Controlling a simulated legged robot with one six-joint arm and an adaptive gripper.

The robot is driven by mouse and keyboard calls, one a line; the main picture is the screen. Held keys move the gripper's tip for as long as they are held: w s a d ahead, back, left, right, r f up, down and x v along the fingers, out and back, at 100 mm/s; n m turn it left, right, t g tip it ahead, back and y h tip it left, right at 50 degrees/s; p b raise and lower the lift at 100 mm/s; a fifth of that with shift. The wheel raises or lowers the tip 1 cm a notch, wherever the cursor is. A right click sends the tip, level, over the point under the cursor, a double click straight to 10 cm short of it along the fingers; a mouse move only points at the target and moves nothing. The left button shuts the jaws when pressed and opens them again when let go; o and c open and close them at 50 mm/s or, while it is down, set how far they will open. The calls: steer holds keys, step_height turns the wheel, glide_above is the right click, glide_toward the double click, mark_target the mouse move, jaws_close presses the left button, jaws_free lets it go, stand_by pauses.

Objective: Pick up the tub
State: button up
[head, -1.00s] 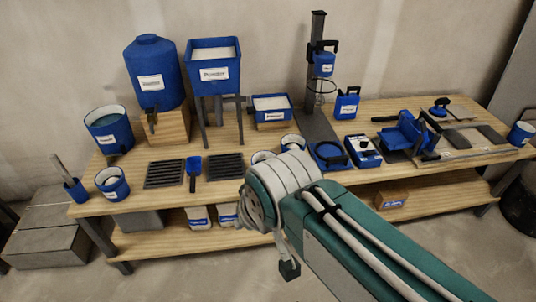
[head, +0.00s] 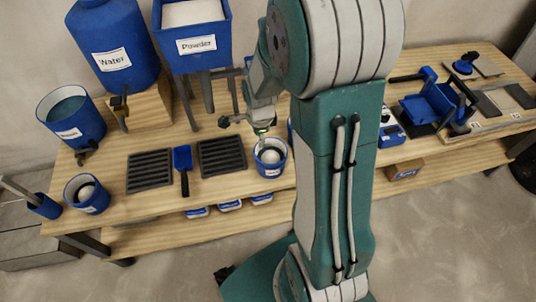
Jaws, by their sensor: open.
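A small blue tub (head: 270,170) with a white label and pale contents stands on the workbench, just right of the right-hand slotted dark tray. A similar blue tub (head: 88,199) stands at the bench's left front edge. The view does not tell which one is the tub meant. My gripper (head: 245,125) is small in the picture, above and just behind the tub by the slotted tray. Its fingers are spread and hold nothing that I can see. I cannot tell whether a finger touches that tub's rim. My arm hides the bench to its right.
Two slotted dark trays (head: 150,171) and a blue scoop (head: 183,170) lie left of the tub. The Water tank (head: 112,40), Powder hopper (head: 196,45) and a blue bucket (head: 72,118) stand behind. Blue tools (head: 425,108) crowd the right.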

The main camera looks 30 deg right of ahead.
mark_target(267, 170)
steer(key=f+m, duration=0.1)
steer(key=f, duration=0.2)
steer(key=d+f+m, duration=0.1)
steer(key=f+m, duration=0.1)
steer(key=f, duration=0.1)
steer(key=d+f+m+g, duration=0.1)
steer(key=f+m, duration=0.1)
steer(key=f, duration=0.1)
steer(key=shift+s+f, duration=0.1)
steer(key=shift+f, duration=0.2)
step_height(267, 170, down, 10)
steer(key=shift+d+f, duration=0.15)
jaws_close()
